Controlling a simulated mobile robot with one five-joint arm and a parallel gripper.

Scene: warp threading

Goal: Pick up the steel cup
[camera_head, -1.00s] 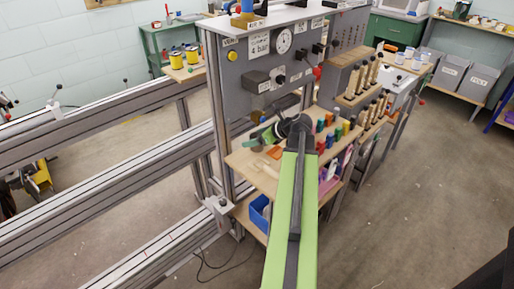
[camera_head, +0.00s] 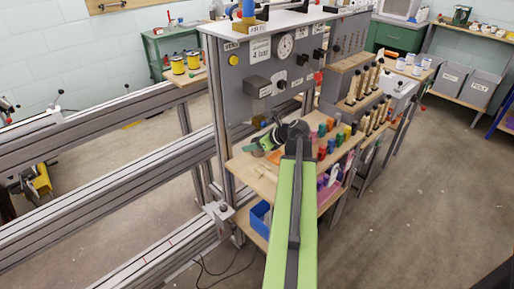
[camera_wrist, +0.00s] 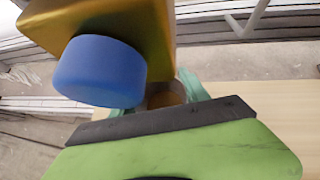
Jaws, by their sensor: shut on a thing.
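The steel cup (camera_wrist: 165,98) shows in the wrist view as a small round, brownish-grey rim, mostly hidden behind my gripper's parts. My gripper's teal fingers (camera_wrist: 172,88) are on either side of it, shut on it. In the head view my gripper (camera_head: 260,143) is over the left part of the wooden shelf (camera_head: 250,172). The cup is too small and covered there to make out clearly. I cannot tell whether it is clear of the wood.
Several coloured pegs (camera_head: 331,146) stand on the shelf to the right of my arm. A grey control panel (camera_head: 260,70) rises behind it. A metal frame upright (camera_head: 217,110) stands close on the left. A blue bin (camera_head: 260,216) sits below.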

